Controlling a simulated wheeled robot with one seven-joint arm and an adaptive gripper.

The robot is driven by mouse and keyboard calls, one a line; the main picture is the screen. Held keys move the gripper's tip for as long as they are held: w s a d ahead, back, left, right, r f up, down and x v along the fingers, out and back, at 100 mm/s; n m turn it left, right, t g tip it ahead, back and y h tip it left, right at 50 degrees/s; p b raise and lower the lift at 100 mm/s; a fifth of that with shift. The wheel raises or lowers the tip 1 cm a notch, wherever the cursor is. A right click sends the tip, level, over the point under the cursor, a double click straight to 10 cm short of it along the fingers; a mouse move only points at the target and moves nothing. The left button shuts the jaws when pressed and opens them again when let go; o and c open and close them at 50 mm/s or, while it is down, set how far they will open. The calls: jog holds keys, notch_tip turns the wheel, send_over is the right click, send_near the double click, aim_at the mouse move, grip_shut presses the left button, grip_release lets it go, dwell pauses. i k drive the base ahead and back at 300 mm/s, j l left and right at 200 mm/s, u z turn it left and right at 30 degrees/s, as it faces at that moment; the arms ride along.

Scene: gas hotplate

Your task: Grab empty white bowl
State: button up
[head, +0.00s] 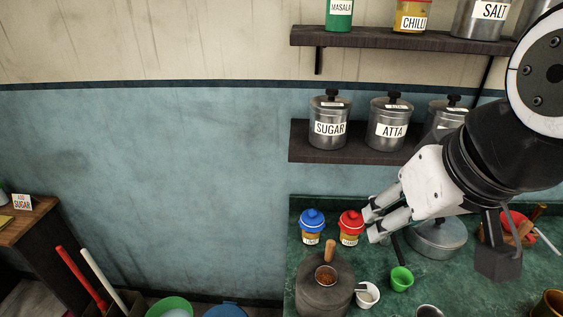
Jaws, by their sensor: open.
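A small white bowl (368,295) stands on the green counter near the lower edge of the head view. Its inside is too small to tell for sure whether it is empty; a pale patch and a thin handle-like shape show at its rim. My gripper (370,225) is open, with nothing between its fingers. It appears above and behind the bowl in the picture, close to the red-lidded jar (351,229), and is apart from the bowl.
A dark round block (322,297) bearing a wooden-handled cup of brown powder (326,277) stands left of the bowl. A green cup (401,279) is at its right. A blue-lidded jar (312,226) and lidded pot (437,238) stand behind. A shelf (310,155) holds canisters.

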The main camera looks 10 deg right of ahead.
aim_at(365, 300)
jog(key=k+l+u, duration=0.25)
jog(key=k+l, duration=0.45)
jog(key=l, duration=0.15)
